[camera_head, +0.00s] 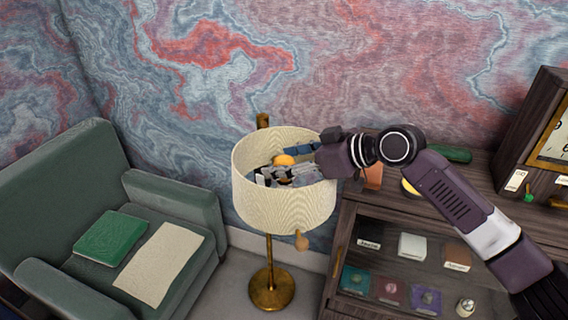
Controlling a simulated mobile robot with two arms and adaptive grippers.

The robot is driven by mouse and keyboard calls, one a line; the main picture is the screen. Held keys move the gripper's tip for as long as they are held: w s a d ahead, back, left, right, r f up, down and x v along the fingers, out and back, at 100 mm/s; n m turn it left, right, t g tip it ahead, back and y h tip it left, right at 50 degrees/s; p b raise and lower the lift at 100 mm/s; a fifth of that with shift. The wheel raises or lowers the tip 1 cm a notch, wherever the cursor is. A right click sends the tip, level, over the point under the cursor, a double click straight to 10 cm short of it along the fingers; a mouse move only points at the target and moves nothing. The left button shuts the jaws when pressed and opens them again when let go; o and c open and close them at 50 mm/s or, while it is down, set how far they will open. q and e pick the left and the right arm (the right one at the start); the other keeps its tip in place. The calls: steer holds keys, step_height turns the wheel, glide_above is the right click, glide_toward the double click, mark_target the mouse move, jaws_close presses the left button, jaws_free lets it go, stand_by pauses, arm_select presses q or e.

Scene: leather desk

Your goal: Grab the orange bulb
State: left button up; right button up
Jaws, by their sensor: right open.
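The orange bulb (284,160) shows as a small rounded glowing top inside the cream lampshade (285,205) of a brass floor lamp. My right gripper (277,172) reaches in from the right over the shade's rim. Its open fingers are in the shade's opening around or just beside the bulb; I cannot tell whether they touch it. The lower part of the bulb is hidden by the fingers and the shade. My left gripper is not in view.
A green armchair (75,170) with a green book (111,235) and a cream cloth or paper (160,262) stands at the left. A dark wooden display cabinet (400,225) stands under my right arm. A wooden clock case (535,140) is at the far right. The lamp's brass base (271,290) rests on the floor.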

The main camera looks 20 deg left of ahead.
steer(key=c, duration=1.2)
steer(key=shift+o, duration=0.2)
steer(key=shift+r, duration=0.15)
